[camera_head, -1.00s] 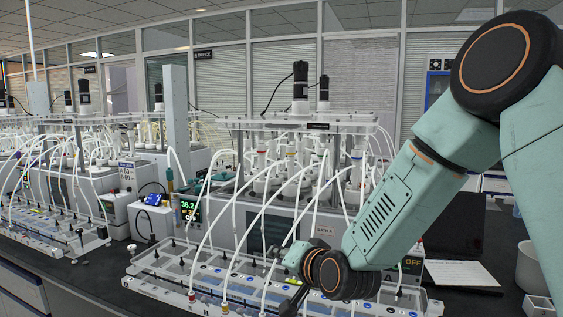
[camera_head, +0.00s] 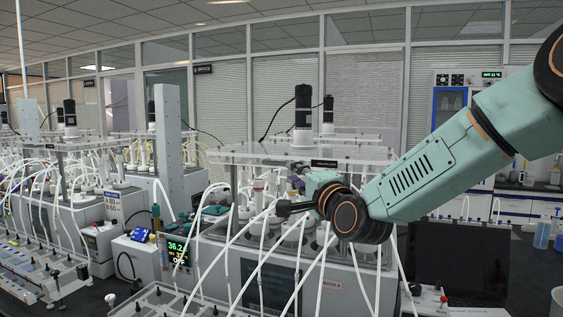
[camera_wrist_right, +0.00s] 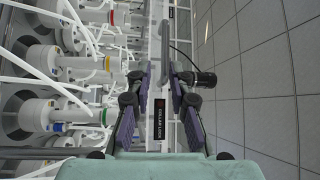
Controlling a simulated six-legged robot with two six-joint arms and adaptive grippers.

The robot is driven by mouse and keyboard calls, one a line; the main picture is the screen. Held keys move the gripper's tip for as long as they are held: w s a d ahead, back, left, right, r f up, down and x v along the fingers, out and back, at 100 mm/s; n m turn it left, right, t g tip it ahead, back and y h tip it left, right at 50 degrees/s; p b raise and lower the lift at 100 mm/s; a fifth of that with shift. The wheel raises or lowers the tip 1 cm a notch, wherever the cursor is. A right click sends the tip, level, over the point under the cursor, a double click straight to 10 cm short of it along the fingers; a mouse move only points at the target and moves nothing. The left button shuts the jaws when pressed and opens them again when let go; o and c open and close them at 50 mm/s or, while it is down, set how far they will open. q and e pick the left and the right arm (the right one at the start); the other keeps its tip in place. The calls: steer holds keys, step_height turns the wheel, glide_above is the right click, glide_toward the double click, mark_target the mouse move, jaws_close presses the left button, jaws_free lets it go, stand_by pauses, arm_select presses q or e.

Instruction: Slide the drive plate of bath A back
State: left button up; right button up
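Bath A (camera_head: 345,280) is a light grey box with a "BATH A" label, at the middle of the head view. Its clear drive plate (camera_head: 255,155) lies level above the bottles and carries a black motor (camera_head: 303,112). My right gripper (camera_head: 288,207) is in front of the bath, a little below the plate's front edge in the picture. In the right wrist view its purple-padded fingers (camera_wrist_right: 159,95) are spread apart. A black "COLLAR LOCK" label (camera_wrist_right: 159,120) on a pale strip shows between them. I cannot tell whether a finger touches the plate. My left gripper is not in view.
White tubes (camera_head: 235,265) arch in front of the bath, close below my right gripper. White-capped bottles (camera_wrist_right: 45,60) line the left of the wrist view. A dark screen (camera_head: 460,262) stands right.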

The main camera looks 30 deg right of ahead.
mark_target(282, 165)
steer(key=w, duration=0.1)
steer(key=w+a+r, duration=0.1)
steer(key=w+p, duration=0.1)
steer(key=shift+w+a+r, duration=0.2)
steer(key=shift+w+r, duration=0.15)
steer(key=shift+w, duration=0.05)
steer(key=w, duration=0.1)
steer(key=w+d, duration=0.1)
steer(key=w, duration=0.1)
steer(key=shift+d+f, duration=0.25)
steer(key=shift+d, duration=0.05)
steer(key=shift+s+a+r, duration=0.1)
steer(key=shift+a+r, duration=0.25)
steer(key=shift+a, duration=0.15)
steer(key=shift+c, duration=0.3)
steer(key=shift+f, duration=0.15)
steer(key=shift+c, duration=0.6)
steer(key=shift+w+d+f, duration=0.15)
steer(key=shift+w+d, duration=0.15)
steer(key=shift+d, duration=0.1)
jaws_close()
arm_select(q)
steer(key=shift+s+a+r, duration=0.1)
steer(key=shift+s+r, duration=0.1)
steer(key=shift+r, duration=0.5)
arm_select(e)
steer(key=shift+s+a, duration=0.1)
steer(key=shift+a, duration=0.1)
